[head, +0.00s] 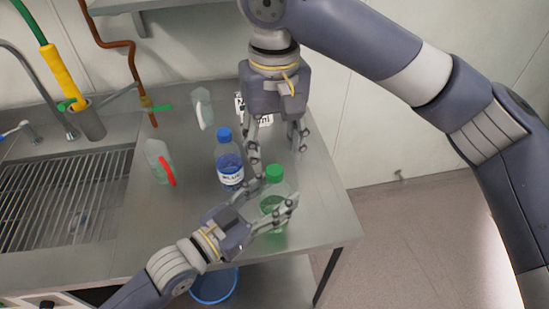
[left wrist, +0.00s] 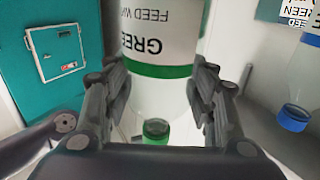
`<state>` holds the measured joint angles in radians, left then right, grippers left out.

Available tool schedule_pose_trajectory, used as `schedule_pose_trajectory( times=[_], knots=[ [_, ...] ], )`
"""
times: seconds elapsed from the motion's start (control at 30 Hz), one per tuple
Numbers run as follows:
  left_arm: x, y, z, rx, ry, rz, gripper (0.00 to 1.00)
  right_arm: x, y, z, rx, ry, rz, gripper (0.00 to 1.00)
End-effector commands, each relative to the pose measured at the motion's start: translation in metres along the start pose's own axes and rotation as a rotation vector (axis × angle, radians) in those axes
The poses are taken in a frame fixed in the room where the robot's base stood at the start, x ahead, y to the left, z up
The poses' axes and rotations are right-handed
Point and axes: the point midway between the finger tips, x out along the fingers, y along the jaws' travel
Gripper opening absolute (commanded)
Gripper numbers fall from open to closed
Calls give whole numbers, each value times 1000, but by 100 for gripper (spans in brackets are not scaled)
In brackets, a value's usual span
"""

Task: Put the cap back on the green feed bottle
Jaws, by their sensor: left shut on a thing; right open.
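The green feed bottle (head: 270,206) stands upright near the front right of the steel counter. My left gripper (head: 278,195) is shut around its body from the left. In the left wrist view the bottle (left wrist: 160,95) sits between both fingers, its label upside down. A green cap (head: 274,171) is at the bottle's mouth; it also shows in the left wrist view (left wrist: 156,129). I cannot tell whether it is screwed down. My right gripper (head: 279,152) points down, open and empty, above and behind the cap, apart from it.
A blue-capped bottle (head: 229,165) stands close on the left. A sink with a rack (head: 62,205) is at left. The counter's right edge is near.

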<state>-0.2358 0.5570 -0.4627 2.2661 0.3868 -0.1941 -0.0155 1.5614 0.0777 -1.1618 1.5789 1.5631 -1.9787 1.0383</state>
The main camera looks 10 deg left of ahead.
Motion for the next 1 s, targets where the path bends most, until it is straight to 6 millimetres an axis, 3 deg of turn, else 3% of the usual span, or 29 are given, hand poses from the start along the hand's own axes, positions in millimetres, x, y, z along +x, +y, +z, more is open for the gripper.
schedule_pose_trajectory(
  times=[0.03, 0.2, 0.4, 1.0],
  knots=[
    [0, 0, -1, 0, 3, 0, 0, -14, 0, -1, 1, 4, 1, 48],
    [0, 0, -1, 1, 3, 0, 0, -46, 1, -1, 2, 4, 3, 48],
    [0, 0, -1, 1, 2, 0, 0, -70, 0, -1, 2, 2, 2, 48],
    [0, 0, -1, 0, 3, 0, 0, -77, 0, 0, 1, 0, 0, 48]
  ],
)
